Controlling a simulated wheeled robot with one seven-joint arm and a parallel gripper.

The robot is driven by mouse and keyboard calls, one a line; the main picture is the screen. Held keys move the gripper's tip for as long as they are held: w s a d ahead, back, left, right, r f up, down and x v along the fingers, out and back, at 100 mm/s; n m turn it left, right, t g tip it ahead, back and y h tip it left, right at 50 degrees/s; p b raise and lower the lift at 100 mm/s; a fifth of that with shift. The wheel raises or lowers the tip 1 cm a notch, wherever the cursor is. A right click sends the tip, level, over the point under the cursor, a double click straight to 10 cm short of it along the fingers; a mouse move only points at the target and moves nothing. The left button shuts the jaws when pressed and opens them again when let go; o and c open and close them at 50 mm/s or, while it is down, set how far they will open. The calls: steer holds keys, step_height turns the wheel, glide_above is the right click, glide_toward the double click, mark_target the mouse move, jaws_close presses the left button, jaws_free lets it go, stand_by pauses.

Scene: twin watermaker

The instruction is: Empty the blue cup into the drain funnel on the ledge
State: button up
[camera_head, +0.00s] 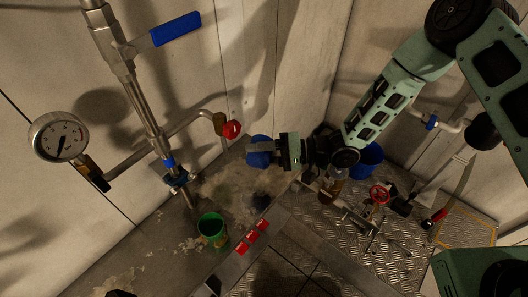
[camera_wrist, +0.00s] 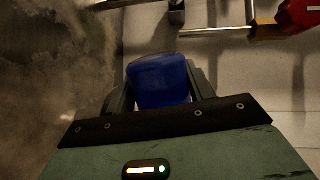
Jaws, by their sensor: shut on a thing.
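The blue cup (camera_head: 259,158) is in my gripper (camera_head: 273,151), above the ledge (camera_head: 150,240) and near the wall. In the wrist view the cup (camera_wrist: 160,84) sits between the two fingers, which touch its sides. My gripper (camera_wrist: 162,88) is shut on it. The cup's mouth and contents are not visible, and I cannot tell how far it is tilted. A dark round patch (camera_head: 260,204) lies on the ledge below the cup; I cannot tell whether it is the drain funnel or a shadow.
A pipe with a red-handled valve (camera_head: 231,129) is close left of the blue cup. A pressure gauge (camera_head: 59,137) is further left. A blue bucket (camera_head: 369,158) stands behind my arm.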

steer(key=shift+w+r+m+g+y+b, duration=0.15)
steer(key=shift+w+r+m, duration=0.15)
steer(key=shift+m, duration=0.45)
steer(key=shift+w+r+m+g+y+b, duration=0.15)
steer(key=shift+r+m, duration=0.15)
steer(key=shift+m, duration=0.45)
stand_by(0.8)
stand_by(0.8)
steer(key=shift+s+f+n+p, duration=0.35)
steer(key=shift+s+n, duration=0.1)
steer(key=shift+n, duration=0.65)
steer(key=shift+f+n+h, duration=0.35)
steer(key=shift+n+h, duration=0.05)
steer(key=shift+n, duration=0.2)
steer(key=shift+s, duration=0.1)
